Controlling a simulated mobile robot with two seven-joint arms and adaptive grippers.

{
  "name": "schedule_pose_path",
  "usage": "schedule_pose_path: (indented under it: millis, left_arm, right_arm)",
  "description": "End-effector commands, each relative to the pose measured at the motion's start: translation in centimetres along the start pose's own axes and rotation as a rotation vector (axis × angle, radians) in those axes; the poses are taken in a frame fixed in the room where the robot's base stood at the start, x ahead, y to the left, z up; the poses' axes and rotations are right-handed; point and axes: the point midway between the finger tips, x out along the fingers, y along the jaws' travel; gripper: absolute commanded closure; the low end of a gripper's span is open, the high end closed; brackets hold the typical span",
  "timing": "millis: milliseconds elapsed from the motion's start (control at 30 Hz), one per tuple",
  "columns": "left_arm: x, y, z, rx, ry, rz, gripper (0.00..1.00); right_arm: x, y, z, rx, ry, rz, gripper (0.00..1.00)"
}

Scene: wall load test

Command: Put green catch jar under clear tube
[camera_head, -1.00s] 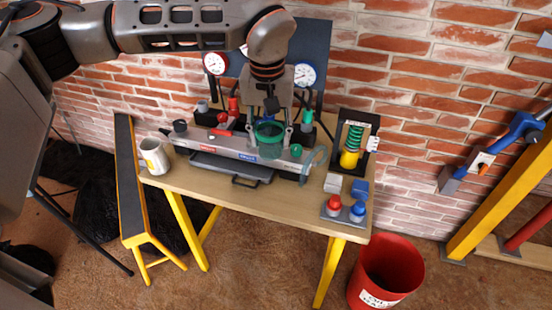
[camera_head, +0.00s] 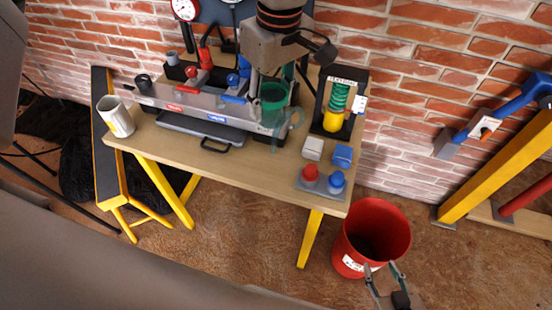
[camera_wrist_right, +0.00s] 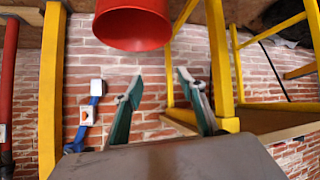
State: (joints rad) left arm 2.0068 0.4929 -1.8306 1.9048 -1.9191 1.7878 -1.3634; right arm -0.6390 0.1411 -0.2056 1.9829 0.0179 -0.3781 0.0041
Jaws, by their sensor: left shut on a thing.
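The green catch jar (camera_head: 273,94) is a see-through green cup, upright at the right end of the grey rig on the bench. My left gripper (camera_head: 274,80) comes down from above and is shut on it. The clear tube (camera_head: 294,122) is a faint, bent see-through piece at the rig's right end, just right of and overlapping the jar in the head view. I cannot tell whether they touch or which is nearer. My right gripper (camera_head: 382,269) is open and empty by the red bucket; its spread fingers also show in the right wrist view (camera_wrist_right: 160,78).
The red bucket (camera_head: 352,248) stands on the floor right of the bench (camera_head: 235,165). A black frame with a green spring (camera_head: 339,97), a grey block (camera_head: 313,148), a blue block (camera_head: 343,156) and red and blue knobs (camera_head: 322,184) crowd the bench's right. A mug (camera_head: 116,117) stands left.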

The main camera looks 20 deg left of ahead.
Motion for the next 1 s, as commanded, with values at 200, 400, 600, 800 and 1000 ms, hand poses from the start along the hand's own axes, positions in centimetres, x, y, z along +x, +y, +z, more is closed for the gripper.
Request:
schedule_pose_path:
  millis: [200, 400, 600, 800, 1000]
  left_arm:
    - [5.7, -0.1, 0.8, 0.002, -0.004, -0.008, 0.81]
    - [10.4, -0.2, 1.4, 0.004, -0.005, -0.008, 0.81]
    - [13.4, -0.1, 1.7, 0.002, -0.003, -0.003, 0.81]
    - [14.4, -0.1, 1.8, 0.002, -0.002, -0.003, 0.81]
    - [17.3, -0.1, 2.1, 0.003, -0.003, -0.005, 0.81]
  right_arm:
    - [0.0, -0.4, 0.9, -0.002, -0.011, -0.004, 0.60]
    - [0.2, -0.3, 0.7, -0.006, -0.003, -0.002, 0.60]
    - [0.5, 0.1, 0.5, -0.010, 0.003, 0.004, 0.60]
    - [0.7, 0.4, 0.3, -0.012, 0.006, 0.009, 0.60]
    - [0.9, 0.3, 0.7, -0.014, 0.002, 0.009, 0.60]
